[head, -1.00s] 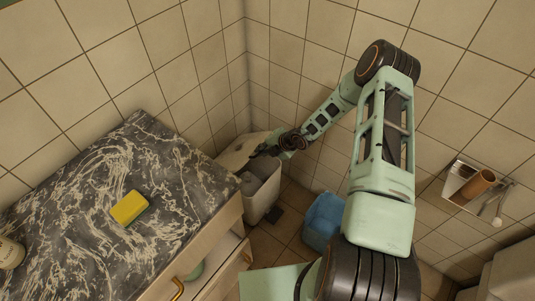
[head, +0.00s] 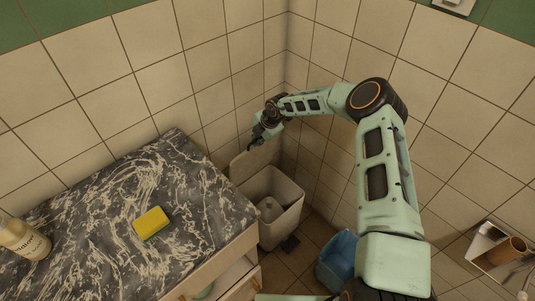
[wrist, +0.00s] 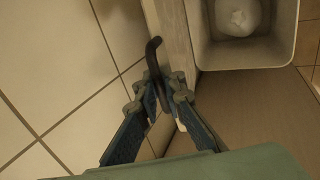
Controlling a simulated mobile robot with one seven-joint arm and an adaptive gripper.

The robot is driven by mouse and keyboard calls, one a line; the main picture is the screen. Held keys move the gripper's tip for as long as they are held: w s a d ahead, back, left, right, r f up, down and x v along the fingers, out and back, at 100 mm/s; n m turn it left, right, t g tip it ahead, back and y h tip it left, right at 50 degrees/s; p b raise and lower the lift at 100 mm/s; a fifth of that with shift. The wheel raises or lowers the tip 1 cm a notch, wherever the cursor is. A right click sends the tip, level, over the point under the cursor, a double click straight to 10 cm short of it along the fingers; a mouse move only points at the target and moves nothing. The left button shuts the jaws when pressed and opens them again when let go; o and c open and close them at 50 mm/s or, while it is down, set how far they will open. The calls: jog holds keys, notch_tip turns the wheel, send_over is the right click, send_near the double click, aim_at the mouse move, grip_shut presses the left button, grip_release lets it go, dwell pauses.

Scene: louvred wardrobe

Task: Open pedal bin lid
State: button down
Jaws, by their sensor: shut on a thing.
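The pedal bin (head: 283,228) stands in the corner beside the counter. Its top is open, and a greyish-white thing (head: 267,206) lies inside. The pale lid (head: 252,163) stands raised behind the opening, near the wall. In the wrist view the bin (wrist: 247,58) is at the upper right, with a pale narrow edge (wrist: 174,40) beside it. My gripper (head: 261,136) is above the lid. In the wrist view my gripper (wrist: 166,88) is shut on a dark curved bar (wrist: 153,58). I cannot tell whether the bar is joined to the lid.
The marbled counter (head: 110,215) is left of the bin, with a yellow sponge (head: 151,222) and a bottle (head: 22,240). A drawer below is open. A blue bin (head: 338,257) stands to the right. Tiled walls close in behind.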

jog(key=w+a+b, duration=0.2)
jog(key=w+a, duration=0.2)
jog(key=shift+w+r, duration=0.25)
jog(key=shift+r, duration=0.2)
jog(key=c, duration=2.5)
grip_release()
jog(key=o, duration=0.4)
jog(key=shift+s, duration=0.1)
jog(key=v, duration=1.2)
